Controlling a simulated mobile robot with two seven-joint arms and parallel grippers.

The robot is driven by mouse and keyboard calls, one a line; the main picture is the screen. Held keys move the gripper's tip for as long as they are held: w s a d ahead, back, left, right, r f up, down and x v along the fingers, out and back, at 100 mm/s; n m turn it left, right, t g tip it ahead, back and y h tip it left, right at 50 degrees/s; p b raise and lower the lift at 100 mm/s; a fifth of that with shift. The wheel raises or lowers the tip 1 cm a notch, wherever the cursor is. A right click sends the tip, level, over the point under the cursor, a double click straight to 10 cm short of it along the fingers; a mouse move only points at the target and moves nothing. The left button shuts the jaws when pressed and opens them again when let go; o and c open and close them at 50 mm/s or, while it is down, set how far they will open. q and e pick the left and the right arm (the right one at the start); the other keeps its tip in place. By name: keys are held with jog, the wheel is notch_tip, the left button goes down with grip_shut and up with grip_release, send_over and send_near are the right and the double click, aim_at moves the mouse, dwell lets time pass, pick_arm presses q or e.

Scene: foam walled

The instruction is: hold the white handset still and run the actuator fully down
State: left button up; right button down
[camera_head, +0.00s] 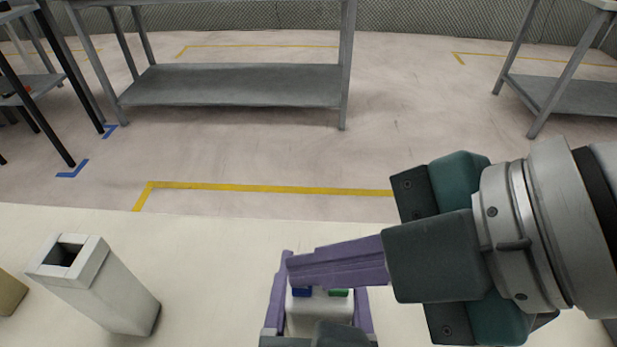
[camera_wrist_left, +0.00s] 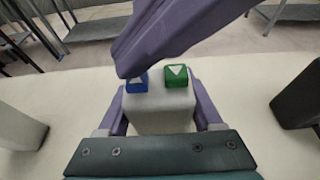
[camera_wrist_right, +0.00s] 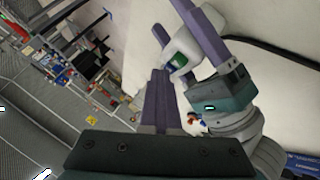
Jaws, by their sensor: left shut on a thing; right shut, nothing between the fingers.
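The white handset (camera_head: 318,308) stands between the purple fingers of my left gripper (camera_head: 320,292), which is shut on its sides. Its top has a blue button (camera_wrist_left: 137,84) and a green button (camera_wrist_left: 176,76) with a white triangle pointing down in the left wrist view. My right gripper (camera_head: 290,270) is shut and empty. Its purple fingertips reach over the blue button and partly hide it; whether they touch it I cannot tell. The right wrist view shows the green button (camera_wrist_right: 177,62) clear of the fingers. A pale square column (camera_head: 110,285), hollow at the top, stands left; it may be the actuator.
The cream table (camera_head: 215,270) is clear between the column and the handset. A tan block (camera_head: 10,292) is at the left edge. A dark object (camera_wrist_left: 300,97) stands right of the handset in the left wrist view. Grey metal benches (camera_head: 235,85) stand beyond on the floor.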

aim_at(319, 289)
jog(key=shift+r, duration=0.85)
jog(key=shift+r, duration=0.1)
notch_tip(319, 289, up, 5)
jog(key=shift+f, duration=0.1)
dwell(0.8)
pick_arm(q)
jog(key=o, duration=1.5)
jog(key=shift+o, duration=0.2)
jog(key=shift+s, duration=0.1)
